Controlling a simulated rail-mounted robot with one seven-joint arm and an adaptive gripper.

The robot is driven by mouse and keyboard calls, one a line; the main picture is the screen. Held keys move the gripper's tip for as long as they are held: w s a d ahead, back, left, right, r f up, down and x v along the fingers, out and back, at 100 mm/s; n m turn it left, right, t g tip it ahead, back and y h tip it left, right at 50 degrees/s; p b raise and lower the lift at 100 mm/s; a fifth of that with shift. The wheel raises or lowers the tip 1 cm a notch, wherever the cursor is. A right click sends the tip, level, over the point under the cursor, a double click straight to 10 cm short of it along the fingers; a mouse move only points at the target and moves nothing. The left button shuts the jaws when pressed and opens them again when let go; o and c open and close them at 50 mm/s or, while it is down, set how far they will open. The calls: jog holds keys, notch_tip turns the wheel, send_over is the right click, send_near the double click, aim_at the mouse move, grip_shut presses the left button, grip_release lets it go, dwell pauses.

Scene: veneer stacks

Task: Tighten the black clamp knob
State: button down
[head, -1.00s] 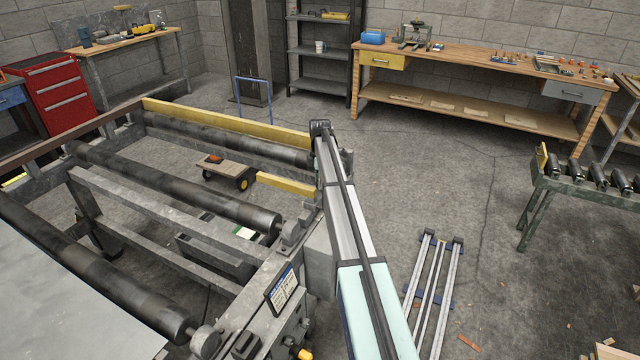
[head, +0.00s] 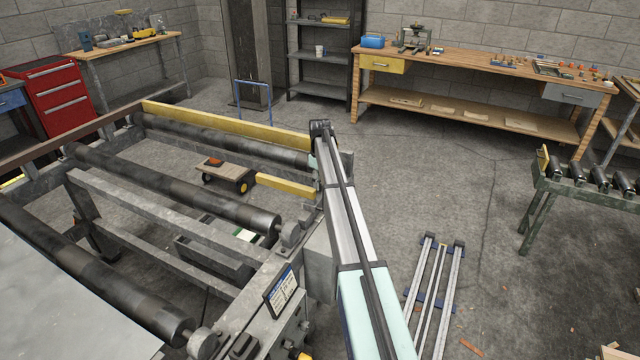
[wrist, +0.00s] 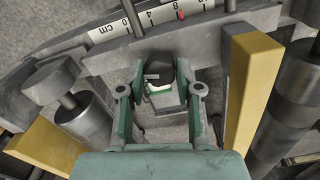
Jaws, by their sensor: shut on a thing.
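The black clamp knob (wrist: 157,72) is at the middle of the wrist view, just beyond and between my fingertips. My gripper (wrist: 158,92) has its two green-and-grey fingers closed in on either side of the knob and is shut on it. The fingers and a pale piece in front hide part of the knob, so its turn angle cannot be told. A white centimetre scale (wrist: 150,20) with a red mark runs behind a grey metal bar (wrist: 205,45). In the head view my arm reaches to the machine's far right corner; the gripper and knob are hidden there.
A yellow bar (wrist: 250,90) stands close to the right of my gripper, beside a grey cylinder (wrist: 285,110). Another grey cylinder (wrist: 88,122) is to the left. Dark rollers (head: 180,185) fill the machine frame. A workbench (head: 480,65) stands at the back, with open floor before it.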

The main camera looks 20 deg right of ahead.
jog(key=m, duration=0.7)
jog(key=shift+b, duration=0.35)
jog(key=m, duration=0.4)
jog(key=shift+m, duration=2.1)
jog(key=c, duration=0.8)
grip_release()
jog(key=shift+o, duration=0.2)
jog(key=shift+r, duration=0.1)
